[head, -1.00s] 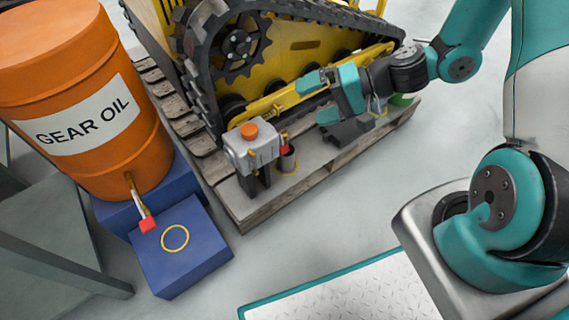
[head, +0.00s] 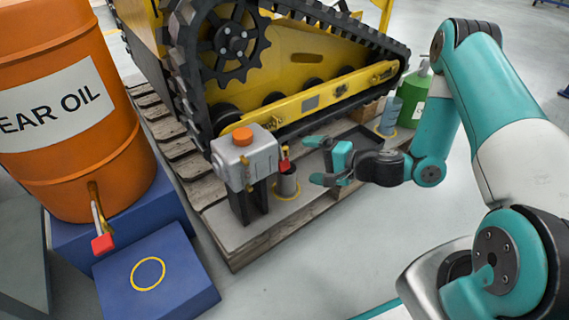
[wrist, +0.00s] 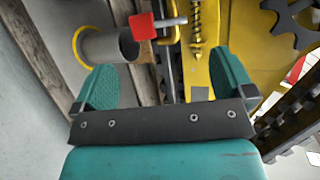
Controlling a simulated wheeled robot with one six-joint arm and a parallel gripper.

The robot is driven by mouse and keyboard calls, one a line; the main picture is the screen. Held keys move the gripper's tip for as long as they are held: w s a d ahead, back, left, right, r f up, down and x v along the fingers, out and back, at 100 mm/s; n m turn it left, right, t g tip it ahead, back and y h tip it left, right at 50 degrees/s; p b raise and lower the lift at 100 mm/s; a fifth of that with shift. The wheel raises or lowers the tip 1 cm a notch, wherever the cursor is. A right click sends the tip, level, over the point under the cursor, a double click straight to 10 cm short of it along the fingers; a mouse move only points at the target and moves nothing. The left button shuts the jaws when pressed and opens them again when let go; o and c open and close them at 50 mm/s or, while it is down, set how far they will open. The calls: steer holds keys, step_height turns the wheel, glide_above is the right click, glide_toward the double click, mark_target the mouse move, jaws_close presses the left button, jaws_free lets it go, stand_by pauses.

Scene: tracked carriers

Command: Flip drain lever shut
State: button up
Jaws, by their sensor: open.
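A grey housing (head: 245,157) with an orange cap (head: 243,136) stands on the pallet. A small lever with a red tip (head: 285,165) sticks out on its right side, above a grey cup (head: 287,184). My gripper (head: 326,165) is open and empty, right of the lever and apart from it. In the wrist view the red tip (wrist: 143,27) and its metal stem (wrist: 172,21) lie beyond the fingers (wrist: 163,82), near the top. The cup (wrist: 108,46) shows left of the tip, in front of a yellow ring. The fingers touch neither.
A yellow tracked carrier (head: 320,65) stands behind the housing. An orange drum (head: 70,155) with its own red-handled tap (head: 102,242) is at left, by a blue block (head: 185,275). A green bottle (head: 412,98) stands at the pallet's right. Floor in front is clear.

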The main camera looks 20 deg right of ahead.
mark_target(282, 157)
steer(key=b+x, duration=0.3)
steer(key=x, duration=0.6)
steer(key=shift+w+a+f, duration=0.1)
steer(key=shift+w, duration=0.05)
